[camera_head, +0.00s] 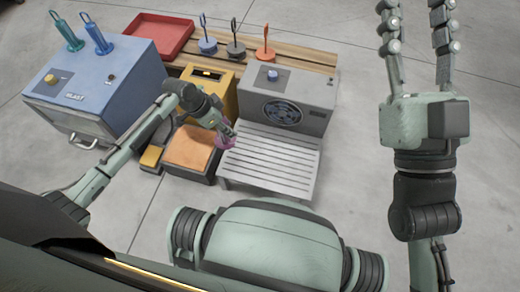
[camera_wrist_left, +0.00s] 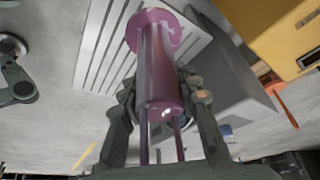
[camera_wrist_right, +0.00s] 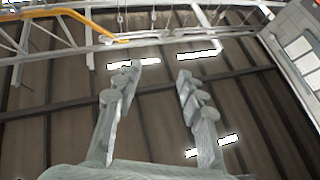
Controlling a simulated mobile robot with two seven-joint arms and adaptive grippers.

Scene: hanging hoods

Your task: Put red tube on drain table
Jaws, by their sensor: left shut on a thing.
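My left gripper (camera_head: 229,131) is shut on a purple-pink tube (camera_wrist_left: 158,68), with a finger on each side of it. The tube has a wide round flange at one end and thin rods at the other. In the head view the tube (camera_head: 224,142) is small and partly hidden by the gripper, at the left edge of the drain table (camera_head: 268,160). This is a light grey slatted top, and its slats (camera_wrist_left: 108,50) show behind the tube in the left wrist view. I cannot tell whether the tube touches it. My right gripper (camera_head: 418,30) is raised, open and empty.
A grey machine (camera_head: 310,92) stands behind the drain table. An orange-topped box (camera_head: 190,148) and a yellow box (camera_head: 212,78) are on its left. A red tray (camera_head: 160,35) and several hooked stands are at the back. The slats look empty.

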